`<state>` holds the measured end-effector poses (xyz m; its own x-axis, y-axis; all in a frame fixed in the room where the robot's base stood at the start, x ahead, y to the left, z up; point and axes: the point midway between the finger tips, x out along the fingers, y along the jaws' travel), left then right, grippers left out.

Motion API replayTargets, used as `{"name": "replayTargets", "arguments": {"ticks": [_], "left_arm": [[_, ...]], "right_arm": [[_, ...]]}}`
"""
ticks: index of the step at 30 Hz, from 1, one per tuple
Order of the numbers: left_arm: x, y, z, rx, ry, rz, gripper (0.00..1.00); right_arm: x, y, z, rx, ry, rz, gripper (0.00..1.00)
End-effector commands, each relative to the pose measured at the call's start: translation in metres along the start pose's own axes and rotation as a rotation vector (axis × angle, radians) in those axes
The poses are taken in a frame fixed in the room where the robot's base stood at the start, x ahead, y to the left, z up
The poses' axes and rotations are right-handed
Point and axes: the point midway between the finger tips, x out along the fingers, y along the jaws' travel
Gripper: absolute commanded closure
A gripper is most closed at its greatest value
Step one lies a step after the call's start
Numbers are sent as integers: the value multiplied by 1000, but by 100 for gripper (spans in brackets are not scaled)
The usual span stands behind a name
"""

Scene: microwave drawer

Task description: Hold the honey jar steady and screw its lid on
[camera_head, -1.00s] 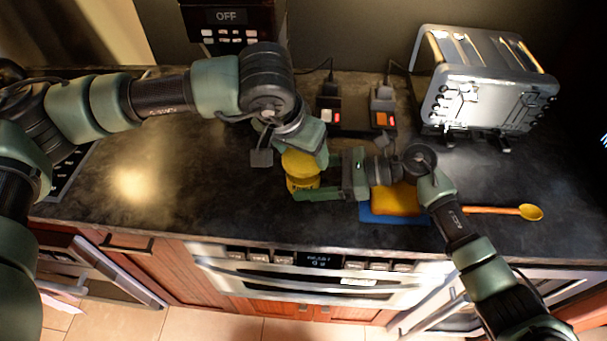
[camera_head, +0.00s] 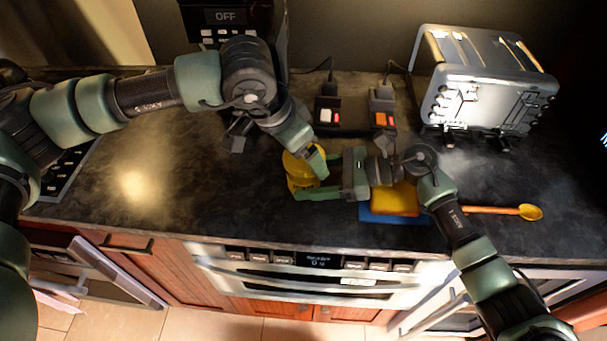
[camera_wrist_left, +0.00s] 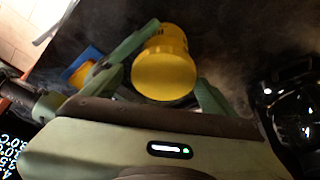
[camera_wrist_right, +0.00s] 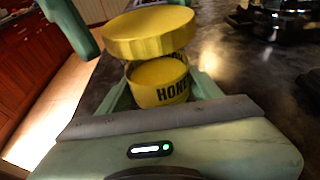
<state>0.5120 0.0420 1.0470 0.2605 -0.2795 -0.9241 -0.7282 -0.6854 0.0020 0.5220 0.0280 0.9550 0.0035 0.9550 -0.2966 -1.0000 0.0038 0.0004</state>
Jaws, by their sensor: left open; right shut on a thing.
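The yellow honey jar (camera_wrist_right: 160,88), with dark lettering, stands on the counter between the fingers of my right gripper (camera_head: 306,182), which is shut on it. The round yellow lid (camera_wrist_right: 150,34) shows above the jar in the right wrist view. It looks tilted and off to one side, with the jar's top visible below it; whether it touches the rim I cannot tell. My left gripper (camera_wrist_left: 176,56) is open, its fingers on either side of the lid (camera_wrist_left: 163,78) in the left wrist view. In the head view the left gripper partly covers the lid (camera_head: 297,166).
A toaster (camera_head: 485,85) and power sockets (camera_head: 350,117) stand behind. The counter left of the jar (camera_head: 180,170) is clear.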

Motion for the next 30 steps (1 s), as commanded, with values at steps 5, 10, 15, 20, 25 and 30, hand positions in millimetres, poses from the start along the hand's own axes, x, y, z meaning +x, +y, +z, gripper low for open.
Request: {"name": "replayTargets", "arguments": {"ticks": [5, 10, 15, 20, 25, 30], "left_arm": [[0, 0, 0, -97, 0, -42, 12], [0, 0, -1, -284, 2, -121, 12], [0, -1, -1, -375, 2, -158, 12], [0, 0, -1, -506, 1, -213, 12], [0, 0, -1, -690, 2, -289, 12], [0, -1, 0, -745, 3, -311, 12]], "right_arm": [[1, 1, 0, 0, -1, 3, 100], [1, 1, 0, 0, -1, 4, 100], [1, 1, 0, -1, -1, 4, 100], [1, 1, 0, -1, -1, 4, 100], [1, 1, 0, -1, -1, 4, 100], [1, 1, 0, -1, -1, 4, 100]]}}
